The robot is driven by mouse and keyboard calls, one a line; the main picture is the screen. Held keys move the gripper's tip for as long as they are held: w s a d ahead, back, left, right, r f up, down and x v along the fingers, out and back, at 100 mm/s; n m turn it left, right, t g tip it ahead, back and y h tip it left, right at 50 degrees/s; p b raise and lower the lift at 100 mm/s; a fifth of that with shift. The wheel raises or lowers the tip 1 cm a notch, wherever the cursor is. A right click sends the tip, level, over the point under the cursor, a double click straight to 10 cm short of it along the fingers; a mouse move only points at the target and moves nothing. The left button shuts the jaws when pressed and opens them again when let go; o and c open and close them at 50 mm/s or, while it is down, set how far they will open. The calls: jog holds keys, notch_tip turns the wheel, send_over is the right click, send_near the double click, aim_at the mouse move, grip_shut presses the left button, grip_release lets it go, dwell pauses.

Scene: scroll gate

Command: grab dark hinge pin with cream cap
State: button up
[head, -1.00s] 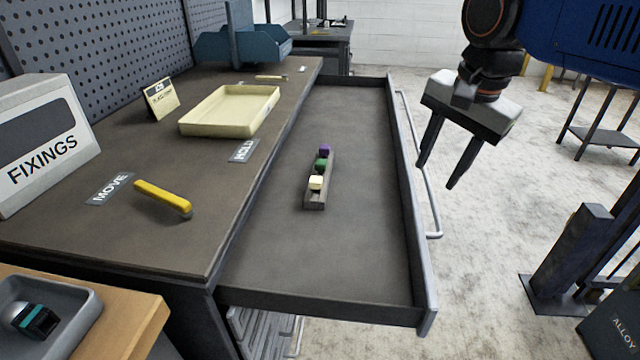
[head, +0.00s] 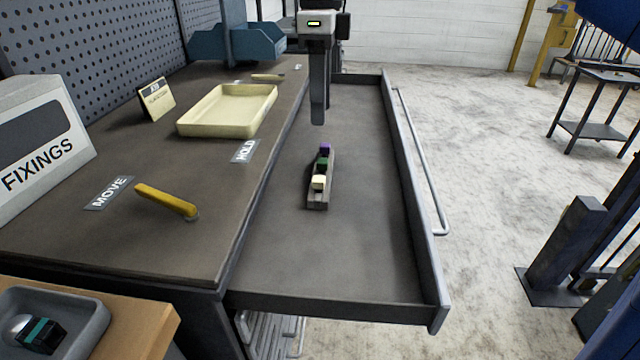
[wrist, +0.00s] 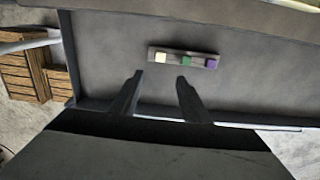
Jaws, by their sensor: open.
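The cream cap (head: 318,183) is the nearest of three capped pins in a small grey holder (head: 317,204) inside the open drawer. Its dark pin body is hidden in the holder. A green cap (head: 322,166) is in the middle and a purple cap (head: 325,149) at the far end. In the wrist view the cream cap (wrist: 161,57) is at the left of the row. My gripper (head: 318,122) is above the far part of the drawer, beyond the holder. In the wrist view my gripper (wrist: 159,76) has its two fingers apart and empty, short of the row.
The drawer (head: 370,270) has raised walls and is clear around the holder. The bench top left of it carries a cream tray (head: 185,128), a yellow lever (head: 165,200), MOVE and HOLD labels, and a FIXINGS box (head: 40,140). A blue bin (head: 215,47) stands behind.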

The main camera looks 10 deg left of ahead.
send_over(319, 178)
jog(key=f, duration=1)
jog(key=shift+d+f, duration=0.1)
jog(key=shift+d, duration=0.1)
jog(key=shift+a+f, duration=0.2)
jog(key=shift+f, duration=2.5)
grip_shut()
